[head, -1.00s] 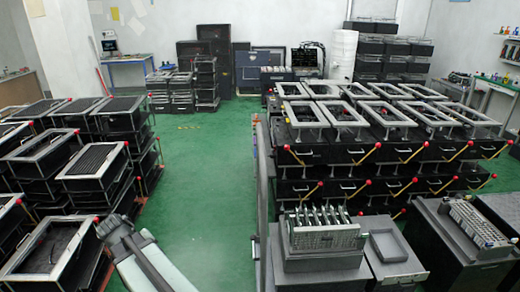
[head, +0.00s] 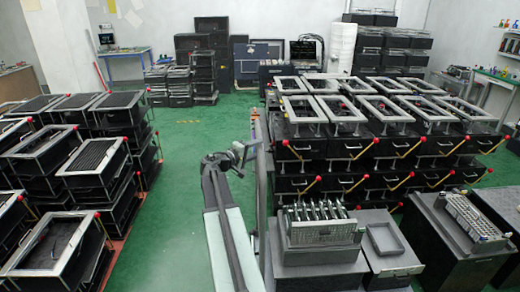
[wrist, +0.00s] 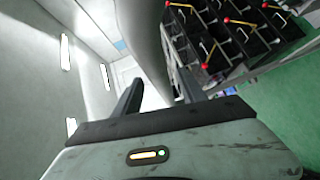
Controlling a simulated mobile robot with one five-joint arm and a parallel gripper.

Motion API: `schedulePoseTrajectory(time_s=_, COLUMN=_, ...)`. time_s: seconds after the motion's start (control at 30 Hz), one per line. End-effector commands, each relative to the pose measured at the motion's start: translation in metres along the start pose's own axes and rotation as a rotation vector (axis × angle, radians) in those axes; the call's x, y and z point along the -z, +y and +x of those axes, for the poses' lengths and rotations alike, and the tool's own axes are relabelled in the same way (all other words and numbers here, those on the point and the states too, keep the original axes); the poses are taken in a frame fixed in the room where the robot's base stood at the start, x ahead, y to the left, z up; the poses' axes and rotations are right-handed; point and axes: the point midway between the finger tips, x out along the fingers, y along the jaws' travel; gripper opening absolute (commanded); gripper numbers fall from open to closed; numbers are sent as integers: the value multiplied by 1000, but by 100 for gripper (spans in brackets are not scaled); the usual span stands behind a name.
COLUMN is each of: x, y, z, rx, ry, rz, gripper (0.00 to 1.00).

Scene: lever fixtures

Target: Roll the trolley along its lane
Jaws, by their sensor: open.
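No thing in view is plainly marked as the trolley, and I cannot tell which one it is. Black racks with grey metal top frames (head: 97,160) stand in stacks at the left of the head view. My gripper (head: 245,150) is in the middle of the head view, raised close to a tall narrow grey upright (head: 262,190). In the wrist view my gripper (wrist: 160,92) has its two dark fingers apart. A pale curved bar (wrist: 145,40) shows beyond and between them; I cannot tell whether it touches them. Nothing is seen held.
Black boxes with red-knobbed yellow levers (head: 365,148) fill the right side. A grey block with a row of metal parts (head: 318,235) stands at front right, beside a grey tray (head: 390,240).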

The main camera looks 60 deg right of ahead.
Motion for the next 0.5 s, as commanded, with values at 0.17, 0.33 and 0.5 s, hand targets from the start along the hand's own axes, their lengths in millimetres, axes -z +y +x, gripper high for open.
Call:
schedulePoseTrajectory(time_s=0.17, x=1, y=-1, z=22, rx=1, ry=0, rz=1, gripper=49)
schedulePoseTrajectory(time_s=0.33, x=0, y=0, z=26, rx=1, ry=0, rz=1, gripper=49)
schedulePoseTrajectory(time_s=0.5, x=0, y=0, z=25, rx=1, ry=1, rz=1, gripper=38)
